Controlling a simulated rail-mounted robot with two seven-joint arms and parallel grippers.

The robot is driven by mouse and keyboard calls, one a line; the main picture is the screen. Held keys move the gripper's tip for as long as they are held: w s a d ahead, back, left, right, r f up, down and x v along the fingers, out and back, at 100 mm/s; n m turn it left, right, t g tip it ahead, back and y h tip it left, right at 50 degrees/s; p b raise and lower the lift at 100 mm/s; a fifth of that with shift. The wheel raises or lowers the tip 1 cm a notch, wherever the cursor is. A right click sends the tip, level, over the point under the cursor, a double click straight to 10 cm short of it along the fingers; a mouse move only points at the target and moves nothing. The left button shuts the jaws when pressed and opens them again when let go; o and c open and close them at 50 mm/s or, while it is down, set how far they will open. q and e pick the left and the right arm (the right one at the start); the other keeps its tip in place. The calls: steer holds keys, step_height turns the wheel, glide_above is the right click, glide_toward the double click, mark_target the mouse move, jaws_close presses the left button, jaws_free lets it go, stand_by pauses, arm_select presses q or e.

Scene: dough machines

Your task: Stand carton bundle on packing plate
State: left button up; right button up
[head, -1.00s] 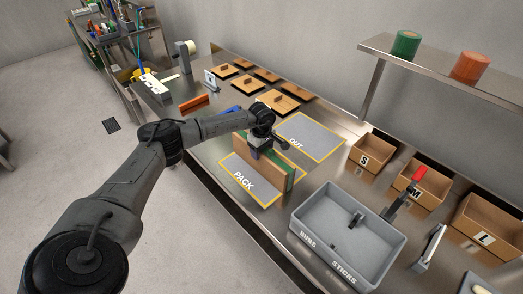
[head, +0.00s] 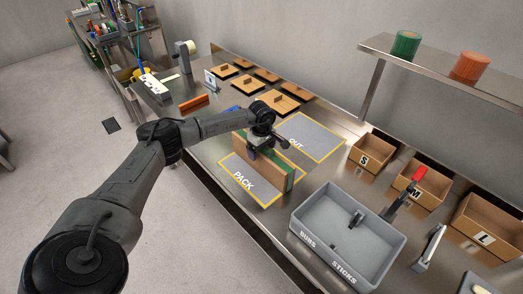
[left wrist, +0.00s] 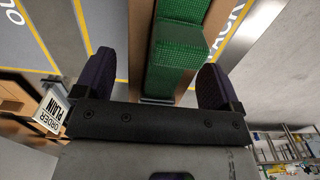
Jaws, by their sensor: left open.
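The carton bundle (head: 262,165), brown with a green band, stands upright on its edge on the PACK packing plate (head: 236,180), a grey mat with a yellow border. My left gripper (head: 257,150) is at the top edge of the bundle, partly hiding it. In the left wrist view the open gripper (left wrist: 155,80) has one dark finger on each side of the green-banded bundle (left wrist: 180,45). Gaps show between the fingers and the bundle in that view. My right gripper is not in view.
The OUT mat (head: 318,137) lies bare behind the bundle. A grey tote (head: 385,245) stands at the front right, near open boxes S (head: 372,153), M and L. Several flat wooden pieces with handles (head: 283,104) lie behind. A shelf (head: 440,60) overhangs the back right.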

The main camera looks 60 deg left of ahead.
arm_select(q)
step_height(320, 180, up, 13)
steer(key=shift+r+p, duration=0.15)
steer(key=shift+p, duration=0.25)
stand_by(0.5)
